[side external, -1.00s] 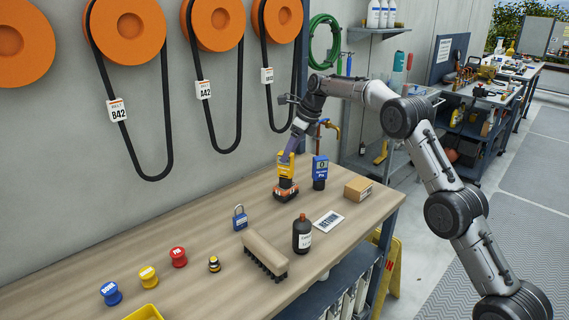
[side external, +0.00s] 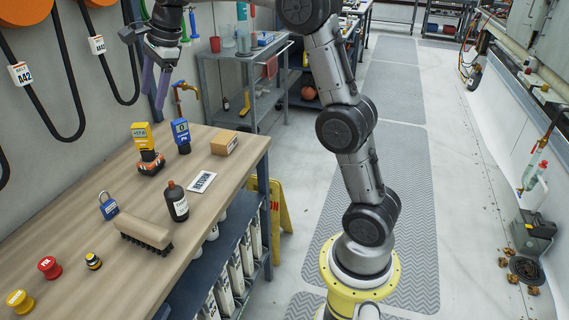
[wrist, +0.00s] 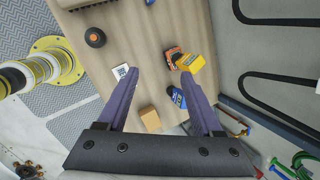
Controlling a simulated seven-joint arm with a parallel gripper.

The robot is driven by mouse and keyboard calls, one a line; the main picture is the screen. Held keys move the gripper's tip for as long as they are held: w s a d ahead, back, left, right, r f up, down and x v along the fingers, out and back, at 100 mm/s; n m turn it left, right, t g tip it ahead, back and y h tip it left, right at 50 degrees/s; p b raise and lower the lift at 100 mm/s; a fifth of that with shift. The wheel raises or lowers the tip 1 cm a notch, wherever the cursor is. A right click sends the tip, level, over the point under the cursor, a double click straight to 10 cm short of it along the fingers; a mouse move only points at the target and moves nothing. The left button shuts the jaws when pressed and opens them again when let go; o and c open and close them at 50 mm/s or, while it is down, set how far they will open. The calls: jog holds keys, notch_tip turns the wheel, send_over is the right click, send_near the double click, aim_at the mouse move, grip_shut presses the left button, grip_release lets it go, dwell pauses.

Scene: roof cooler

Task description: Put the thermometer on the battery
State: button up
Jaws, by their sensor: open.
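The yellow thermometer (side external: 142,136) stands upright on top of the orange and black battery (side external: 151,165), on the workbench. Its screen shows a reading that looks like +17.6. In the wrist view the thermometer (wrist: 191,63) and the battery (wrist: 172,57) show below my fingers, from above. My gripper (side external: 155,97) is open, with its purple fingers empty and raised above the bench, apart from the thermometer. The open fingertips also frame the wrist view (wrist: 160,72).
A blue gauge (side external: 181,135) stands close beside the battery. A cardboard box (side external: 224,143), a label card (side external: 202,181), a dark bottle (side external: 176,201), a brush (side external: 147,232) and a blue padlock (side external: 108,205) are on the workbench (side external: 75,245). Belts hang on the wall behind.

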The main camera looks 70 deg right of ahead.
jog(key=s+a+r+n, duration=0.1)
jog(key=s+a+n, duration=0.2)
jog(key=s+n, duration=0.5)
jog(key=s+a+n, duration=0.4)
jog(key=s, duration=0.7)
jog(key=s+f+n, duration=0.4)
jog(key=s+n, duration=0.1)
jog(key=s, duration=0.3)
jog(key=s+a+f+n+t+h, duration=0.1)
jog(key=s+f+n, duration=0.3)
jog(key=s, duration=0.3)
jog(key=shift+s+f+n, duration=0.15)
jog(key=shift+s+n, duration=0.2)
jog(key=shift+n, duration=0.45)
